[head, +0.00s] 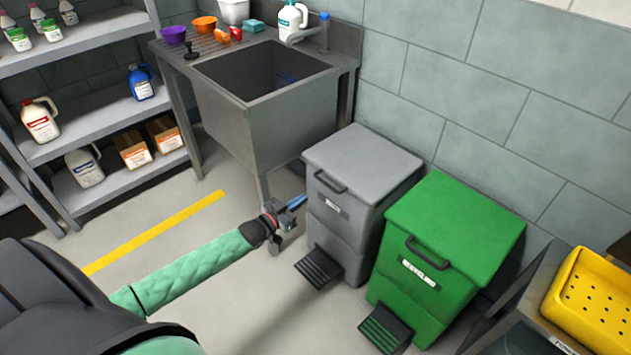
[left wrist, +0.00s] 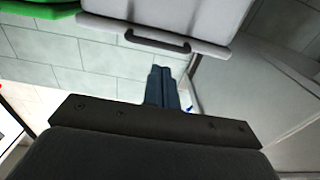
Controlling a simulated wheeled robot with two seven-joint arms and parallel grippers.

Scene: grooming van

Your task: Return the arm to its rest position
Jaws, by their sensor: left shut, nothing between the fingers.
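My left arm (head: 190,265), in a green quilted sleeve, reaches in from the lower left in the head view. My left gripper (head: 297,202) is at its end, in front of the grey bin and below the sink. Its blue fingers also show in the left wrist view (left wrist: 161,86), pressed together with nothing between them. My right gripper is not in view.
A grey pedal bin (head: 362,165) and a green pedal bin (head: 455,225) stand against the wall beside the gripper. A steel sink (head: 285,125) is behind it. Shelves (head: 100,125) with bottles stand left. A yellow perforated tray (head: 590,300) is at right.

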